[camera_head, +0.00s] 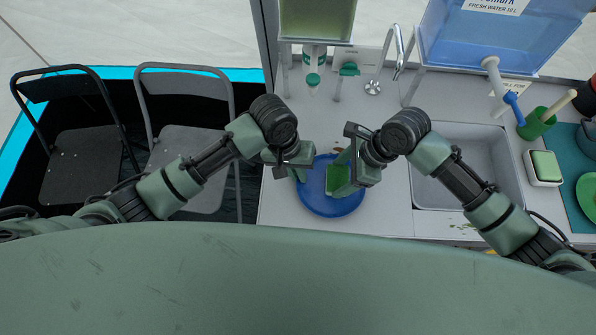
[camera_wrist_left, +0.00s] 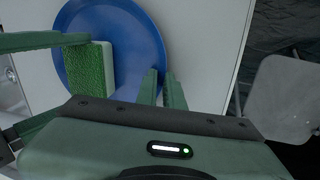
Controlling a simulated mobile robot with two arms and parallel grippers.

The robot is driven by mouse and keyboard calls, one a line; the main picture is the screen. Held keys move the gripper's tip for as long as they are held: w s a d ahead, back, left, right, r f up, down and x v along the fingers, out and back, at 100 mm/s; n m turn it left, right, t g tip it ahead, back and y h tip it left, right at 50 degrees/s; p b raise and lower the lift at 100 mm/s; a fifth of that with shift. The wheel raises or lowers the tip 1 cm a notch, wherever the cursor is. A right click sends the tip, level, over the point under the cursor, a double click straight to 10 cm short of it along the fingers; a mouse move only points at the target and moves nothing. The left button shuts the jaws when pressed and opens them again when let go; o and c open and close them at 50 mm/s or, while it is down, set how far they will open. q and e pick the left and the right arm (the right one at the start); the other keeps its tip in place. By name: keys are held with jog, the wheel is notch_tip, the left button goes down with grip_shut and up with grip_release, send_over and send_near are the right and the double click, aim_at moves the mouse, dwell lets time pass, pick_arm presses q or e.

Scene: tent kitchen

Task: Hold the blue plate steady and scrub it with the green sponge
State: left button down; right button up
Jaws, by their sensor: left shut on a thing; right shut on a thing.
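The round blue plate (camera_head: 322,205) lies on the light counter, left of the sink. My left gripper (camera_head: 301,173) is at the plate's left edge and shut on its rim; in the left wrist view its fingers (camera_wrist_left: 160,88) close over the edge of the plate (camera_wrist_left: 125,35). My right gripper (camera_head: 342,178) is shut on the green sponge (camera_head: 337,181) over the plate's right part. In the left wrist view the sponge (camera_wrist_left: 88,70) shows a rough green face and a pale side. Whether it presses on the plate is hard to tell.
The grey sink (camera_head: 470,150) is right of the plate, with a tap (camera_head: 399,55) behind. A blue water container (camera_head: 500,35) stands at the back right. A green cup (camera_head: 536,125) and a green plate (camera_head: 588,195) are far right. Two folding chairs (camera_head: 185,150) stand left.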

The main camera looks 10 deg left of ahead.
jog(key=shift+r, duration=3)
pick_arm(q)
jog(key=c, duration=1.5)
grip_release()
jog(key=shift+o, duration=0.2)
jog(key=shift+r, duration=0.1)
jog(key=v, duration=0.8)
jog(key=shift+r, duration=0.45)
jog(key=shift+d, duration=0.15)
